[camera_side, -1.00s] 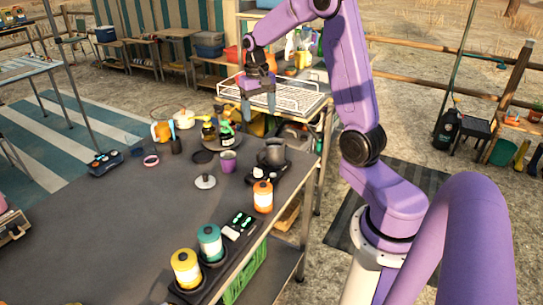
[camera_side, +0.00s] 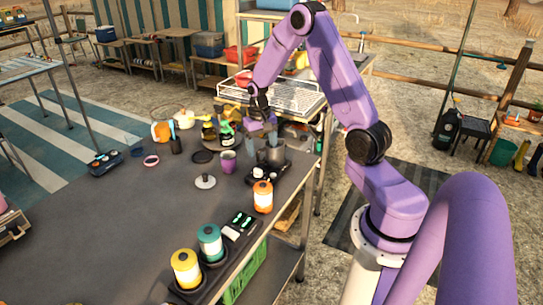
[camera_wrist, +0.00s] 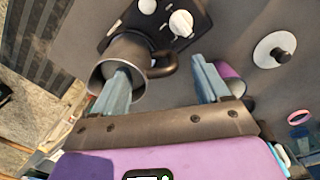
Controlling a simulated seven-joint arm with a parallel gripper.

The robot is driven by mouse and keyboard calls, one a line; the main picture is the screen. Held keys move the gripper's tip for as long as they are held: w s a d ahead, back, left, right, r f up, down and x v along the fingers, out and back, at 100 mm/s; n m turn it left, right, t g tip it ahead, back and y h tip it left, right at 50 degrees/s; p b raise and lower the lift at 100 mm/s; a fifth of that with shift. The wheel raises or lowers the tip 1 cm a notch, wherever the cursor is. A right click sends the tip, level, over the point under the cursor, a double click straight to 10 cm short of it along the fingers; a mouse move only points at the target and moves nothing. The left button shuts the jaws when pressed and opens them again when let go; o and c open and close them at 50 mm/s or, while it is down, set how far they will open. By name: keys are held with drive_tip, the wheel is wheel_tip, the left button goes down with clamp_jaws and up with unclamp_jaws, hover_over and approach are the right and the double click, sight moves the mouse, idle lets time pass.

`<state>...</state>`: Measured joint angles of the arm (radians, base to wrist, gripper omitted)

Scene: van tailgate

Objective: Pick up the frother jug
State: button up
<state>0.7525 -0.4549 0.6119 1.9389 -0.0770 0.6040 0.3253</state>
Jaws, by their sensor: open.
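The frother jug (camera_side: 273,156) is a dark grey metal jug standing upright near the table's right edge. In the wrist view the jug (camera_wrist: 127,50) shows its open mouth and a dark curved handle. My gripper (camera_side: 263,142) is open, pointing down at the jug. In the wrist view my gripper (camera_wrist: 162,76) has its left finger across the jug's mouth, apparently inside or just over it. The right finger is beyond the handle, so the handle appears between the fingers. I cannot tell whether either finger touches the jug.
A purple cup (camera_side: 227,161) stands left of the jug, partly behind the right finger in the wrist view. A black panel with white knobs (camera_wrist: 181,22) is beside the jug. An orange lantern (camera_side: 263,197) stands nearer. Bottles (camera_side: 225,131) stand behind.

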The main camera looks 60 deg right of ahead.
wheel_tip(320, 180, down, 4)
drive_tip(key=shift+f, duration=0.1)
clamp_jaws()
drive_tip(key=shift+r, duration=0.3)
idle(0.3)
drive_tip(key=shift+r, duration=1.2)
drive_tip(key=s+a+r, duration=0.5)
drive_tip(key=s+r, duration=0.5)
drive_tip(key=s, duration=0.2)
drive_tip(key=shift+a, duration=0.4)
